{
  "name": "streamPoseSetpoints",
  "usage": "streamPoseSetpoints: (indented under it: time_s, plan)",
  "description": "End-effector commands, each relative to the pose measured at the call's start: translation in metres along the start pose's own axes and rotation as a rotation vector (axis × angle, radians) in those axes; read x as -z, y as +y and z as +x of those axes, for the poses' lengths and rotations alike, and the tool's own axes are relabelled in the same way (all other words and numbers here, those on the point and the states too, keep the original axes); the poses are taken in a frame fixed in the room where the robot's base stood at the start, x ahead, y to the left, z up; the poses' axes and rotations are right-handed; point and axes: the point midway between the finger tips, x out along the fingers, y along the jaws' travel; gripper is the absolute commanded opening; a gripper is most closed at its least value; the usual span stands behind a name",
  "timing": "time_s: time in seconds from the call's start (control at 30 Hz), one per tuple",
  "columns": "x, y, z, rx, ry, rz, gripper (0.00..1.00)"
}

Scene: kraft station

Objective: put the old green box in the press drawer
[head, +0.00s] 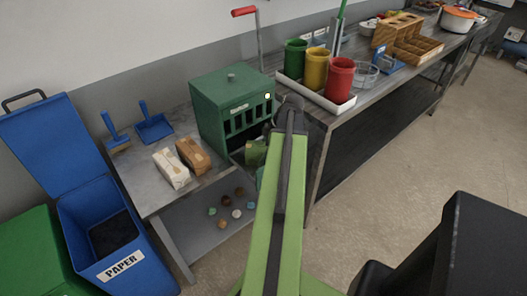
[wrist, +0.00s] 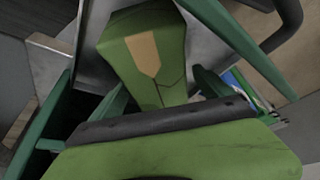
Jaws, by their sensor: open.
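The old green box (wrist: 140,50), with a tan label and dark crack lines, fills the upper middle of the wrist view. In the head view a green box (head: 256,152) shows just left of my arm, at the low front of the green press (head: 232,108). The grey press drawer (head: 238,158) is pulled out there, and the box appears to be in or over it; contact is unclear. My gripper (wrist: 158,93) is open, with dark green fingers on either side of the box's near end. In the head view my arm hides most of the gripper and part of the drawer.
A white and a brown package (head: 193,154) lie left of the press. A white tray (head: 310,95) with green, yellow and red cups stands at its right. Small objects lie on the lower shelf (head: 205,235).

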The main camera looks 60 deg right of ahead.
Motion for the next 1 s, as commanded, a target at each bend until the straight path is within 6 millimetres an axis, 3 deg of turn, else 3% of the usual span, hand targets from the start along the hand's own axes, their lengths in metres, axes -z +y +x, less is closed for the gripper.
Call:
streamPoseSetpoints:
  time_s: [0.03,0.2,0.6,0.77,1.0]
  plan:
    - [0.003,0.0,-0.018,0.0,0.0,0.002,0.9]
    - [0.005,0.0,-0.062,0.0,0.0,0.001,0.9]
    - [0.003,0.0,-0.15,-0.001,0.0,0.0,0.9]
    - [0.001,0.0,-0.164,0.0,0.0,0.001,0.9]
    - [0.0,0.0,-0.165,0.0,0.0,0.0,0.9]
